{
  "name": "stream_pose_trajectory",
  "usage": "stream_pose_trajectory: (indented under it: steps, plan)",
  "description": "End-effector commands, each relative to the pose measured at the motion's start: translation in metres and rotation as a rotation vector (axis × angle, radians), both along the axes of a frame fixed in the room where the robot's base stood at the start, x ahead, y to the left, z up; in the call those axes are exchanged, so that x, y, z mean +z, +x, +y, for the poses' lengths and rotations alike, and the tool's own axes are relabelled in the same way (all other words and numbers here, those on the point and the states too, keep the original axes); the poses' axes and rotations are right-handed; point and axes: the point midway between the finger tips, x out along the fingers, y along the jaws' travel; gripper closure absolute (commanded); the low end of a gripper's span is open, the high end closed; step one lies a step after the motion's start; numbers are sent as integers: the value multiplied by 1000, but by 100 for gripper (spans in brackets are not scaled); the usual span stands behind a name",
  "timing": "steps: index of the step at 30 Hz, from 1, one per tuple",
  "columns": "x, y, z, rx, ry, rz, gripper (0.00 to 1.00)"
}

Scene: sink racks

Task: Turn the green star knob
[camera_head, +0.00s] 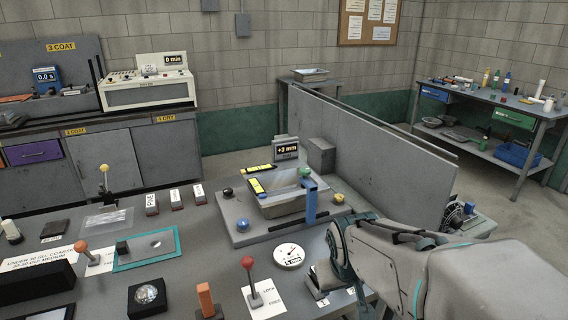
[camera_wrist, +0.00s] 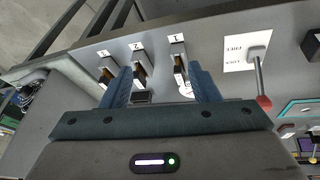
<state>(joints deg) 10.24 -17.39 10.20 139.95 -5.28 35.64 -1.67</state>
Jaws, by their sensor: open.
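A small green knob (camera_head: 305,172) sits at the back right of the grey fixture on the bench in the head view, near the top of a blue upright post. Its star shape is too small to confirm. I do not see it in the wrist view. My gripper (camera_wrist: 158,72) is open and empty in the wrist view, its two blue fingers apart above a panel with numbered slots. In the head view my arm is at the lower right, in front and to the right of the knob, apart from it. The fingertips are hidden there.
Black (camera_head: 228,192), blue (camera_head: 242,225) and yellow (camera_head: 339,198) knobs stand around the fixture. A red-balled lever (camera_head: 248,262) stands in front, and it also shows in the wrist view (camera_wrist: 263,101). A grey partition (camera_head: 385,150) rises behind the fixture. A round dial (camera_head: 289,256) lies nearby.

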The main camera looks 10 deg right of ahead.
Motion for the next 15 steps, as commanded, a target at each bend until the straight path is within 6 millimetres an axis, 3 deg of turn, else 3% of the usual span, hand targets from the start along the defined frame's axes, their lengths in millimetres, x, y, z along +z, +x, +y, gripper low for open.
stream_pose_trajectory:
  steps: [6, 15]
  plan:
    - [-31, 89, 0, 162, -45, -125, 45]
    - [-58, 187, 16, 342, 68, -391, 45]
